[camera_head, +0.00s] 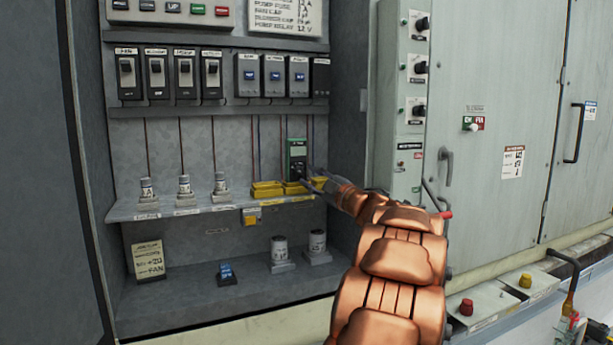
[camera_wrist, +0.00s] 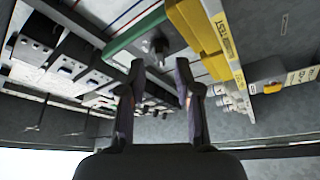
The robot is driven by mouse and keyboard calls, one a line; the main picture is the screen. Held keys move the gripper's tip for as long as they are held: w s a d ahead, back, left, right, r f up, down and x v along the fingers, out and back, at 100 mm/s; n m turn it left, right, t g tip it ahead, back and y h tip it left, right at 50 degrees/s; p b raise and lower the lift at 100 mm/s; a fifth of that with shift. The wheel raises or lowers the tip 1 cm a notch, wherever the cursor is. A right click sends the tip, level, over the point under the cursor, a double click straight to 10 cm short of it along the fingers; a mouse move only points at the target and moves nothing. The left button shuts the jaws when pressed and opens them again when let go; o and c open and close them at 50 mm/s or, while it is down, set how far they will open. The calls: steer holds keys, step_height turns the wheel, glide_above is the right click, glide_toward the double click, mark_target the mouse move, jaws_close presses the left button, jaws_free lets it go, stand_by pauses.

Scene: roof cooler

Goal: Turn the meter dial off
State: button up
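The meter (camera_head: 297,158) is a green-edged dark box standing upright at the right end of the shelf, behind the yellow trays. In the wrist view its green edge (camera_wrist: 128,36) and dark front show at the top. Its dial (camera_wrist: 157,46) is a dark knob on that front; the setting is too small to read. My gripper (camera_wrist: 160,66) is open, its two dark fingers apart with nothing between them. The dial lies ahead of the gap between the fingertips, seemingly untouched. In the head view my gripper (camera_head: 309,178) reaches the meter's lower right and partly hides it.
Yellow trays (camera_head: 268,190) sit just left of the meter on the shelf (camera_head: 130,208). Cylindrical fuses (camera_head: 184,187) stand farther left. Switch boxes and thin wires are above. The cabinet's right wall (camera_head: 348,120) is close to my arm.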

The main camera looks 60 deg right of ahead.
steer(key=v, duration=0.9)
stand_by(0.5)
